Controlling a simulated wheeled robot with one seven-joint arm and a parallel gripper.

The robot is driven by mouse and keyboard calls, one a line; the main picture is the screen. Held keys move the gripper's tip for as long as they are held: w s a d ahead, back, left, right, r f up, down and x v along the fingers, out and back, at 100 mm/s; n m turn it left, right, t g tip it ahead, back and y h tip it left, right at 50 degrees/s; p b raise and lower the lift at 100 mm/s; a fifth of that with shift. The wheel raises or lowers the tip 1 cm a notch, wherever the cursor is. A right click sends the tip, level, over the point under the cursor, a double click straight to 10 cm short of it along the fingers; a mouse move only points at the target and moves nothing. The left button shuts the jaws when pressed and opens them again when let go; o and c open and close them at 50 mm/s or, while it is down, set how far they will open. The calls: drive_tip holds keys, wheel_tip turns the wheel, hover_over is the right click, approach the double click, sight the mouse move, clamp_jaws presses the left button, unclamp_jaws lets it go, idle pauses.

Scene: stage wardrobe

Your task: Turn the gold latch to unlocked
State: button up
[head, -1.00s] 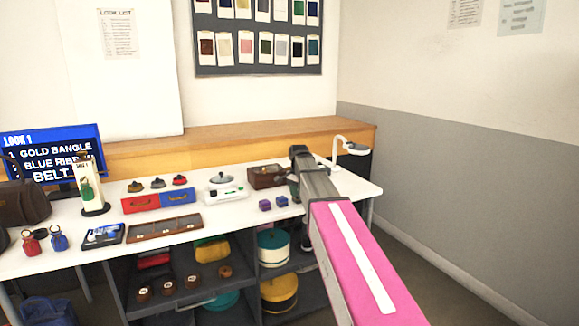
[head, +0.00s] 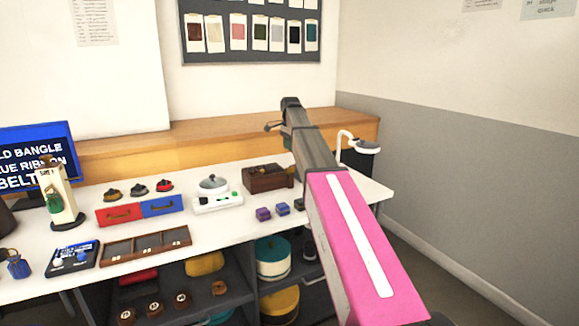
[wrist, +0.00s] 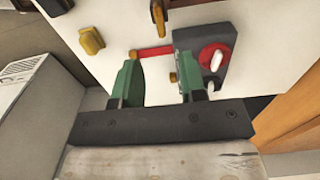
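In the wrist view a white panel carries several gold pieces: a knob-like piece (wrist: 92,40) at the upper left, an upright piece (wrist: 158,17) at the top, and a small piece (wrist: 173,78) between my fingers. I cannot tell which is the gold latch or how it is turned. A dark plate (wrist: 185,42) with a red disc (wrist: 216,56) and white lever sits on the panel, with a red bar (wrist: 155,52) to its left. My gripper (wrist: 160,85) has its green fingers apart with nothing held. In the head view its end (head: 290,103) is raised at the back right.
The white table (head: 225,232) holds a wooden chest (head: 268,178), red and blue drawers (head: 140,210), a scale (head: 214,190) and small purple boxes (head: 263,214). A wooden ledge (head: 200,138) runs behind.

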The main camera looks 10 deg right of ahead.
sight(290, 170)
wheel_tip(290, 170, down, 10)
drive_tip(key=shift+r, duration=0.15)
drive_tip(key=shift+c, duration=0.3)
clamp_jaws()
